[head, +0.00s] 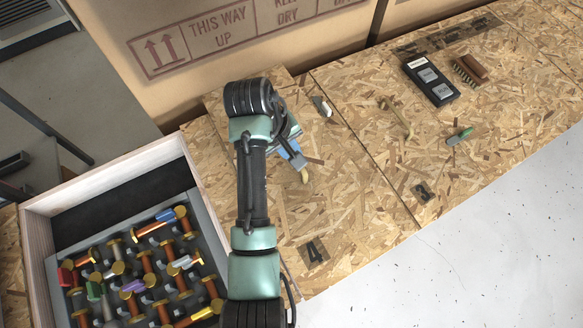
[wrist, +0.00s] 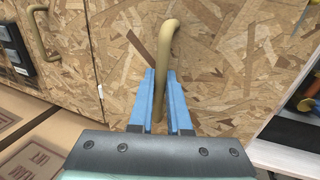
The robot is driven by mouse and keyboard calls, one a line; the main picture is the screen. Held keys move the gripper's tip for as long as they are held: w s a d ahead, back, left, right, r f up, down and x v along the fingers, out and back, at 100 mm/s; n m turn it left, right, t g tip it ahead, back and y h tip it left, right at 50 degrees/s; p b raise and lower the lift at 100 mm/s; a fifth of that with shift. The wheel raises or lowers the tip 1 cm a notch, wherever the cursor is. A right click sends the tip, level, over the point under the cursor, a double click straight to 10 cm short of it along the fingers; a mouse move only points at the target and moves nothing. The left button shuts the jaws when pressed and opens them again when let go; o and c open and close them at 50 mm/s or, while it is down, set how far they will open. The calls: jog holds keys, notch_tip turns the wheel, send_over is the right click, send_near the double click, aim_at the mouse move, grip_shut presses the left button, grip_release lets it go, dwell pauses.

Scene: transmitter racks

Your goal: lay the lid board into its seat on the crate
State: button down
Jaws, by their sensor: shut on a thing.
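The lid board (head: 345,205) is a flat chipboard panel with a tan bar handle (head: 304,176). My gripper (head: 295,160) is shut on that handle. In the wrist view the blue fingers (wrist: 159,98) stand on either side of the handle (wrist: 165,45), with the board (wrist: 225,60) behind it. I cannot tell whether the board rests on something or hangs just above it. My arm hides part of the board and of the crate's right side.
Another chipboard panel (head: 480,100) with its own handle (head: 398,118) lies to the right. A printed carton (head: 230,45) stands behind. The pale floor (head: 490,240) is clear.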

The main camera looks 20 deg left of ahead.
aim_at(291, 167)
notch_tip(291, 167, down, 6)
jog(key=b, duration=0.1)
jog(key=shift+f, duration=0.15)
jog(key=shift+f, duration=0.1)
jog(key=shift+f, duration=0.35)
jog(key=shift+f+b, duration=0.2)
jog(key=shift+b, duration=0.1)
jog(key=c, duration=0.9)
grip_release()
jog(key=shift+o, duration=0.2)
